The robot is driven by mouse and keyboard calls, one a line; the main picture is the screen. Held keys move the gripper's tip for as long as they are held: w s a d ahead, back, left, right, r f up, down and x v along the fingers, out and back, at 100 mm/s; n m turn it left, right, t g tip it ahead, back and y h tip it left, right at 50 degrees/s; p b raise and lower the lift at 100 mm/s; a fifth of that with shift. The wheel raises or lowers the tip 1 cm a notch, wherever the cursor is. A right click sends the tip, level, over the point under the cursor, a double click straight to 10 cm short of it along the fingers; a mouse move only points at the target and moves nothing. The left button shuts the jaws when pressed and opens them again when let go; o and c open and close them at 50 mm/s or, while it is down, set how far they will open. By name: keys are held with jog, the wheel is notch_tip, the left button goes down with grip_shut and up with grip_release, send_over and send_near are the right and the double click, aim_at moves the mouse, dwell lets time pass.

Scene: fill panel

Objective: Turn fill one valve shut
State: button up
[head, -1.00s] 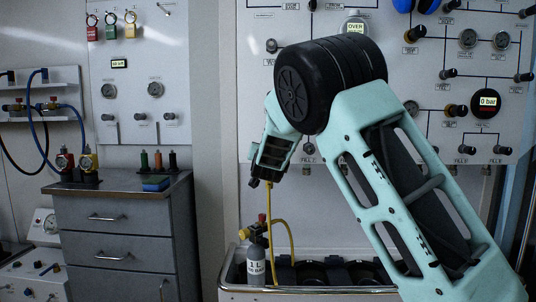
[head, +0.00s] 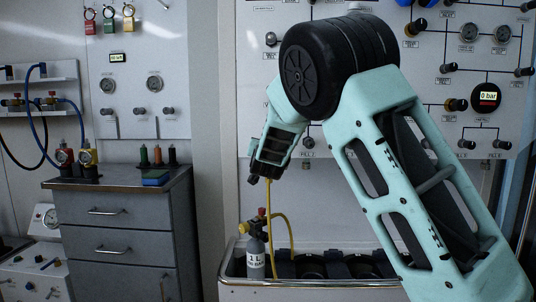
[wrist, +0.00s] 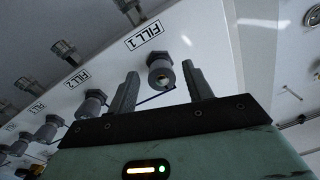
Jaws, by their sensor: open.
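In the wrist view, the fill one valve is a round grey knob (wrist: 161,74) on the pale panel, just below a label reading FILL 1. My gripper (wrist: 160,68) is open, with one dark finger on each side of this knob in the picture. I cannot tell whether the fingers touch it or how deep they reach. In the head view, a small dark knob (head: 308,142) with a FILL label shows just right of my forearm. My fingers cannot be made out there.
More fill knobs (wrist: 95,101) run in a row to the left in the wrist view. Below my arm, a grey cylinder (head: 255,258) with a yellow hose (head: 290,233) stands in a metal trough (head: 310,283). A drawer cabinet (head: 120,235) stands at the left.

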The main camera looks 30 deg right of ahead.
jog(key=p+v, duration=0.1)
jog(key=v, duration=1.4)
jog(key=shift+s+a, duration=0.2)
